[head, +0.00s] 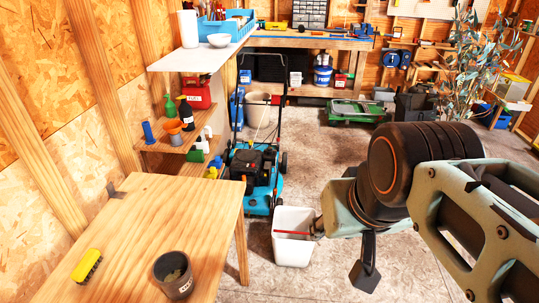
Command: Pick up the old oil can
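I cannot make out an old oil can for certain. A dark round pot (172,275) with a pale label and something light inside stands on the near wooden table (160,215). A black bottle (186,114) and a green spray bottle (170,108) stand on the wall shelf at the left. My arm comes in from the right. A dark part of my gripper (366,272) hangs over the floor, right of the white bin and well apart from the table.
A yellow brush (87,265) lies on the table. A white bin (292,237) stands on the floor with a red stick-like thing across it. A blue mower (258,172) stands behind. A workbench (310,42) lines the back wall. Mid-floor is clear.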

